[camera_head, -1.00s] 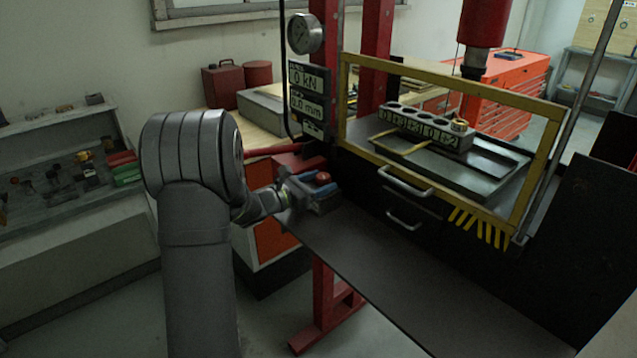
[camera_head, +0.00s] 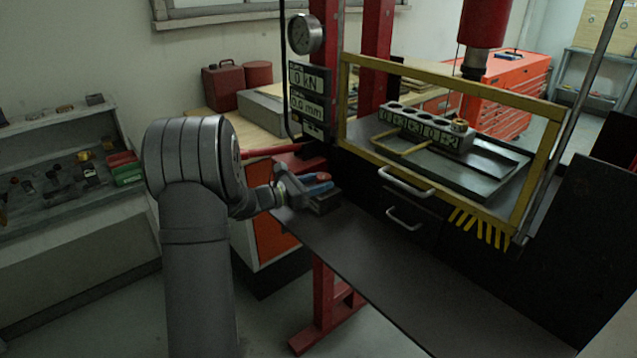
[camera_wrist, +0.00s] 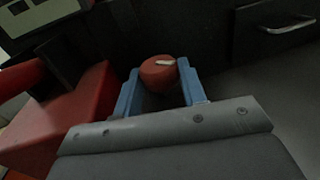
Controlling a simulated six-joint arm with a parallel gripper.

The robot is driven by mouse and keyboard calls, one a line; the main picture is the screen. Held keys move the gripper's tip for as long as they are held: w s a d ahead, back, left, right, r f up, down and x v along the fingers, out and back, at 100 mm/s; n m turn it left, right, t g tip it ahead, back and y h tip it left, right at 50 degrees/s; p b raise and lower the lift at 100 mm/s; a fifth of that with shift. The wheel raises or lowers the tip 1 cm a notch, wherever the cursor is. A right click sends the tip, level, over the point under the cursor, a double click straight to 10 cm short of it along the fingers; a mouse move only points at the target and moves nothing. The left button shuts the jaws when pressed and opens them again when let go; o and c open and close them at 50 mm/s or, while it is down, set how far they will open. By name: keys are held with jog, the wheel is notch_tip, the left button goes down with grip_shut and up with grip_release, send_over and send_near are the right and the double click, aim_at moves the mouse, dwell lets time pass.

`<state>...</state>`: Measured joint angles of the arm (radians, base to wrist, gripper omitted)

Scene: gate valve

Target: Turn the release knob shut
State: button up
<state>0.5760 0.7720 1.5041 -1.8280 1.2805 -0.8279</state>
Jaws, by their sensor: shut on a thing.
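The release knob (camera_wrist: 158,72) is round and red with a pale mark on its top. In the wrist view it sits between the two blue fingers of my gripper (camera_wrist: 158,88), which are shut on it from both sides. In the head view my gripper (camera_head: 311,183) is at the front left of the press, and only a little red of the knob (camera_head: 323,177) shows there. The knob's lower part is hidden by the gripper.
A red pump body (camera_wrist: 75,120) lies close left of the gripper. The yellow guard frame (camera_head: 437,187) and drawer handles (camera_head: 405,181) stand to the right. The dark bench top (camera_head: 370,270) is clear in front. The gauge (camera_head: 304,33) hangs above.

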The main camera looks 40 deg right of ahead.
jog(key=o, duration=1)
jog(key=w+a, duration=0.1)
jog(key=a, duration=0.4)
jog(key=w+a, duration=0.1)
jog(key=a, duration=0.5)
jog(key=w+a, duration=0.1)
jog(key=a, duration=0.5)
jog(key=shift+w+a, duration=0.1)
jog(key=shift+w, duration=0.05)
jog(key=shift+c, duration=0.2)
